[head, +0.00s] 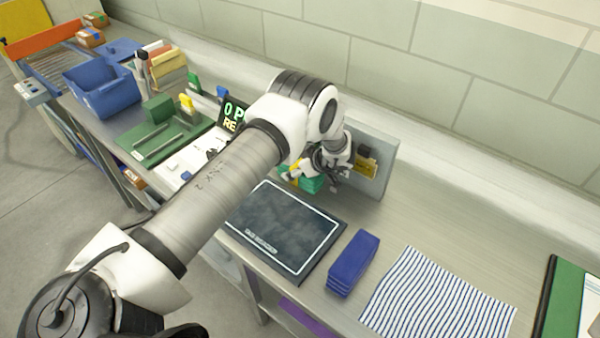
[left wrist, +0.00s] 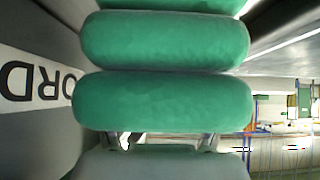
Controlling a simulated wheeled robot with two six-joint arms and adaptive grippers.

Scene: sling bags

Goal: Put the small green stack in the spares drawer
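My left gripper (head: 325,168) is over the bench behind the dark mat, in front of a grey upright panel. A small green stack (head: 308,184) shows right at its fingers in the head view. In the left wrist view the green stack (left wrist: 163,101) fills the middle as several thick rounded layers, very close to the camera. The stack hides most of the fingers, so I cannot tell whether they are closed on it. I cannot make out which part of the bench is the spares drawer. My right gripper is not in view.
The dark mat (head: 284,232) lies below my left arm. A blue block (head: 353,264) and a striped cloth (head: 437,293) lie to its right. The grey panel (head: 382,170) carries a yellow label. A blue bin (head: 104,93) stands far left. Bench right of the panel is clear.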

